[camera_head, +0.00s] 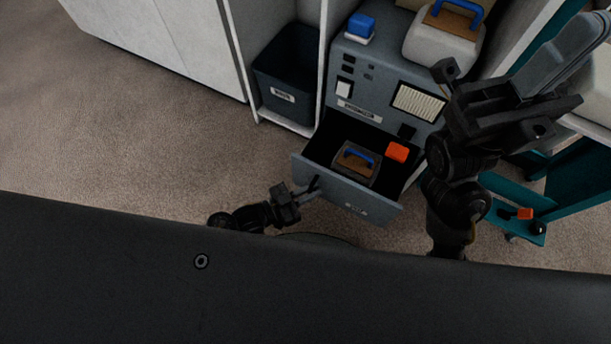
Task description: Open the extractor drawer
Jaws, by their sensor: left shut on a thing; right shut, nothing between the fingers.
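The grey extractor drawer (345,193) stands pulled out from the front of the grey extractor (375,68), its dark inside showing. In it lie a brown-topped block with a blue handle (357,160) and an orange block (397,152). My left gripper (312,187) is at the left part of the drawer front and is shut on what looks like its handle; the fingertips are small and dark here. My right gripper (505,112) is raised to the right of the extractor, shut and empty, apart from the drawer.
A dark bin (290,75) stands in the white shelf left of the extractor. A blue-lidded item (359,28) and a white container with a blue handle (445,40) sit on top of it. A teal cart (575,180) stands at right. The carpet at left is clear.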

